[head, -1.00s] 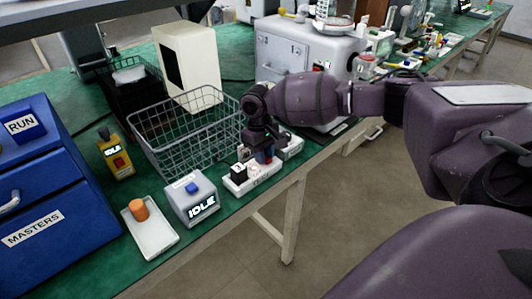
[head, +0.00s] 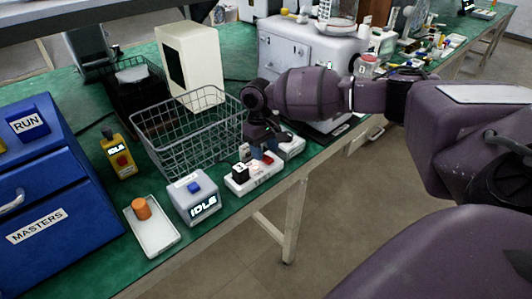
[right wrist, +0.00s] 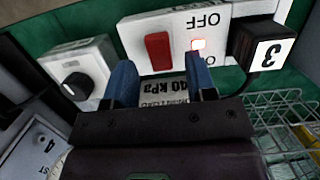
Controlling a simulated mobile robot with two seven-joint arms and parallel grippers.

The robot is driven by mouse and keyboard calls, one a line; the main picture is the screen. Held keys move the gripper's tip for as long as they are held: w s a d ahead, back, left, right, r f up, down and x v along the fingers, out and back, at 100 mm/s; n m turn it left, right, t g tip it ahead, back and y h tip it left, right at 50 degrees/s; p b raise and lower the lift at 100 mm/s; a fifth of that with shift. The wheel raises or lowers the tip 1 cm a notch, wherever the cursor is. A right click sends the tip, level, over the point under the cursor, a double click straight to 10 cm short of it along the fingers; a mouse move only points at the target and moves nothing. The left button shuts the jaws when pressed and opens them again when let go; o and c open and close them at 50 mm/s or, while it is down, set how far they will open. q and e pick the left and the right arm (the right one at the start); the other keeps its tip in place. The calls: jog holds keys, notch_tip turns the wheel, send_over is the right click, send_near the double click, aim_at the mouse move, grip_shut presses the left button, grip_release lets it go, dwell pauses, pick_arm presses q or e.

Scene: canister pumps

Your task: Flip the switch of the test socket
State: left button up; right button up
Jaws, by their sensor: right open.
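The test socket (head: 262,178) is a white strip on the green bench, left of the bench's front edge. The red switch also shows in the head view (head: 268,159). My right gripper (right wrist: 161,84) is open and empty, its blue fingertips apart on either side of the line to the switch. In the head view my right gripper (head: 266,138) hangs just above and behind the socket. My left gripper is out of view.
A wire basket (head: 190,135) stands behind the socket. A grey box reading IDLE (head: 193,200) and a white tray (head: 152,228) with an orange cap sit to its left. A white box with a black knob (right wrist: 78,85) lies close beside the socket.

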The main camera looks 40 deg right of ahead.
notch_tip(320, 180, up, 9)
jog(key=w+p, duration=0.1)
jog(key=shift+w, duration=0.25)
jog(key=shift+f, duration=0.15)
dwell(0.3)
